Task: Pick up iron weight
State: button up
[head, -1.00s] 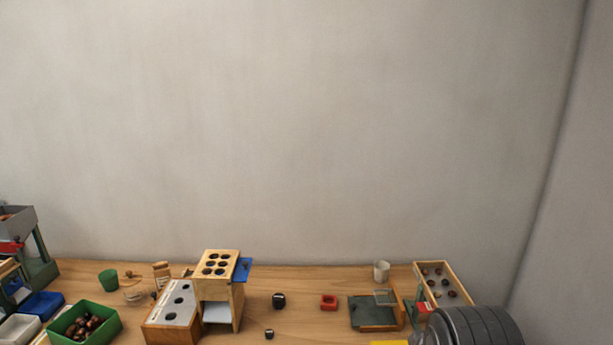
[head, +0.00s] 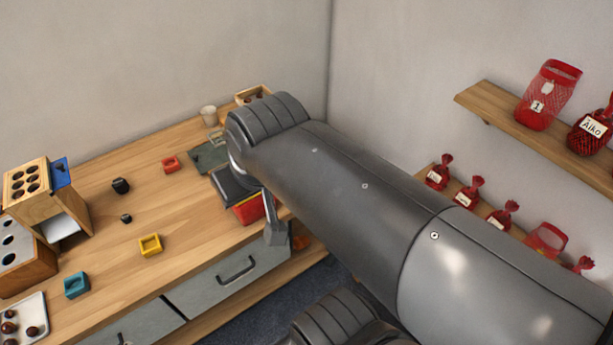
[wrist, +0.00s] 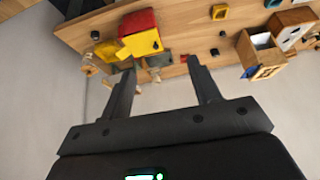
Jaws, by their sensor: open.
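Two dark, squat pieces stand on the wooden table in the head view: a larger black one (head: 120,185) and a smaller black one (head: 126,218) in front of it. Either looks like an iron weight; I cannot tell which is meant. Both also show in the wrist view, the larger (wrist: 214,52) and the smaller (wrist: 222,33), right of my fingers. My gripper (wrist: 163,66) is open, with nothing between its fingers. In the head view my arm covers most of it, near the table's right front edge, well right of both dark pieces.
A red and yellow box (wrist: 141,33) is close to my fingers in the wrist view. Red (head: 171,164), yellow (head: 151,245) and teal (head: 76,284) blocks lie on the table. A wooden holed stand (head: 28,178) is at left. Shelves with red bags (head: 548,95) are at right.

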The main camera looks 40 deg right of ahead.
jog(key=w+d+f+m+t+h, duration=0.2)
jog(key=w+d+f+m, duration=0.1)
jog(key=w+d+f, duration=0.65)
jog(key=w+d+f+m+t+h, duration=0.1)
jog(key=w+d+f+m, duration=0.2)
jog(key=w+d+f, duration=0.65)
jog(key=w+d+f+m+t+h, duration=0.2)
jog(key=d+f+h, duration=0.2)
jog(key=d+f, duration=0.4)
jog(key=shift+t+h, duration=0.5)
jog(key=shift+h, duration=0.1)
jog(key=s+f, duration=0.1)
jog(key=f, duration=0.1)
jog(key=s+f, duration=0.1)
jog(key=f, duration=0.1)
jog(key=a+f, duration=0.1)
jog(key=f, duration=0.1)
jog(key=shift+s+a+f, duration=0.1)
jog(key=shift+s+f, duration=0.3)
jog(key=s+a+f+n+t, duration=0.1)
jog(key=s+a+f+t, duration=0.1)
jog(key=s+f, duration=0.15)
jog(key=shift+h, duration=0.4)
jog(key=x, duration=0.9)
jog(key=shift+w+d+r, duration=0.1)
jog(key=shift+w+d, duration=0.1)
jog(key=shift+w, duration=0.2)
